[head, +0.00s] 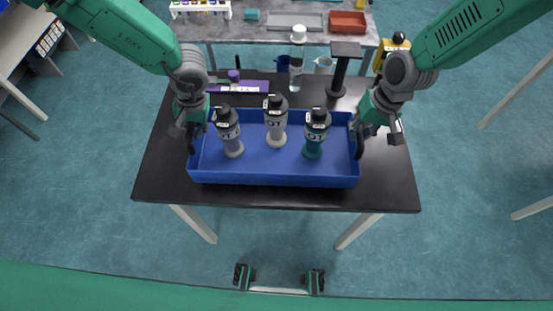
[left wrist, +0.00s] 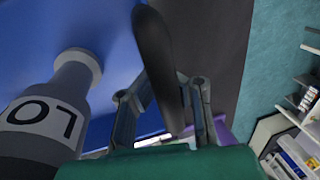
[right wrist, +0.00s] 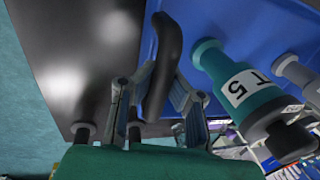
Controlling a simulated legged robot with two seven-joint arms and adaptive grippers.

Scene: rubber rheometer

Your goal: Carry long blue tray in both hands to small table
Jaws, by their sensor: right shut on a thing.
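The long blue tray (head: 275,180) lies level over the black table (head: 160,185). It holds three capped bottles: a grey one (head: 229,130) at left, a grey one (head: 275,122) in the middle and a teal one (head: 315,135) at right. The teal bottle (right wrist: 240,85) stands close inside. I cannot tell whether the tray touches the table.
Behind the tray stand a purple rack (head: 252,87), a clear bottle (head: 297,60) and a black stand (head: 342,70). A grey bench (head: 265,33) with trays and a tube rack is at the back. Open floor (head: 465,160) lies to the right.

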